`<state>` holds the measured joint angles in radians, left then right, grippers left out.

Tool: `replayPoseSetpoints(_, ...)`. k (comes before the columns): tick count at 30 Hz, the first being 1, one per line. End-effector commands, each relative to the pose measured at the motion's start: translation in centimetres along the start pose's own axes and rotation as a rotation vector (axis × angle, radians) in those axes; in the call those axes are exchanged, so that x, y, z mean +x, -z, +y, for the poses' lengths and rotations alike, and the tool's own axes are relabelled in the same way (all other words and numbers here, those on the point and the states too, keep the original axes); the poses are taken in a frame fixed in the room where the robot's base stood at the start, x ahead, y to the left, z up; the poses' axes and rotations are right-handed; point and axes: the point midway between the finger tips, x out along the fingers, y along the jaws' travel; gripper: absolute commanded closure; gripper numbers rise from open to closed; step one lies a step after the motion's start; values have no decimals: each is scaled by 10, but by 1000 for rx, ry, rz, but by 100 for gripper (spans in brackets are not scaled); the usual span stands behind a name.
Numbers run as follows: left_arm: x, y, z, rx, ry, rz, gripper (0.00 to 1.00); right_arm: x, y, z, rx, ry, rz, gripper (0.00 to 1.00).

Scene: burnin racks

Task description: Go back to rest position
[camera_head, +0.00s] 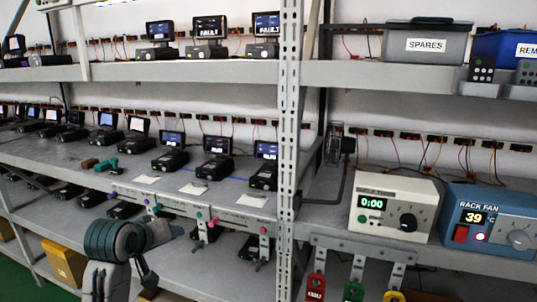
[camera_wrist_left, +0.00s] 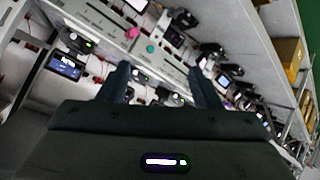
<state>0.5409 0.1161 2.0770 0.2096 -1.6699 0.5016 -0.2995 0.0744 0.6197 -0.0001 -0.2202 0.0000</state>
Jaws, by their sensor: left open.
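My left arm shows at the lower left of the head view, in front of the rack's lower shelves, with its dark wrist and left gripper (camera_head: 147,272). In the left wrist view, the two dark fingers of the left gripper (camera_wrist_left: 160,82) stand wide apart. Nothing is between them; shelves with devices show behind, tilted in the picture. My right gripper is in neither view.
A metal rack post (camera_head: 289,130) stands near the middle. Black devices with screens line the shelves. A grey SPARES bin (camera_head: 427,45), a white timer box (camera_head: 393,207) and a blue RACK FAN box (camera_head: 490,220) are at right. A yellow box (camera_head: 64,263) sits low at left.

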Motion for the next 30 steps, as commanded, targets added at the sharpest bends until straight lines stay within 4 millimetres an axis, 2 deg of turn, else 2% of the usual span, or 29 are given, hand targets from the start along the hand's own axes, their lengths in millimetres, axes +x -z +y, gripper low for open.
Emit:
replayPoseSetpoints(1,6,-30,-16,22,26,-34,42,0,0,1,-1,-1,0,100)
replayPoseSetpoints(5,10,-95,-50,87,80,-104,42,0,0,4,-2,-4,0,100)
replayPoseSetpoints(8,6,-145,-75,139,118,-160,42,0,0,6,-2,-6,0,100)
replayPoseSetpoints(9,4,-164,-85,161,133,-185,42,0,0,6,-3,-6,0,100)
replayPoseSetpoints(14,-17,-239,-121,246,185,-283,42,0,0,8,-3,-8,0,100)
replayPoseSetpoints(18,-45,-298,-148,322,221,-371,42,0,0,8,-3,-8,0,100)
replayPoseSetpoints(21,-66,-330,-163,368,239,-425,42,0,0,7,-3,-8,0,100)
replayPoseSetpoints(24,-84,-354,-174,405,252,-468,42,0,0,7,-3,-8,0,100)
replayPoseSetpoints(30,-114,-388,-188,461,267,-536,42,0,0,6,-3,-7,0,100)
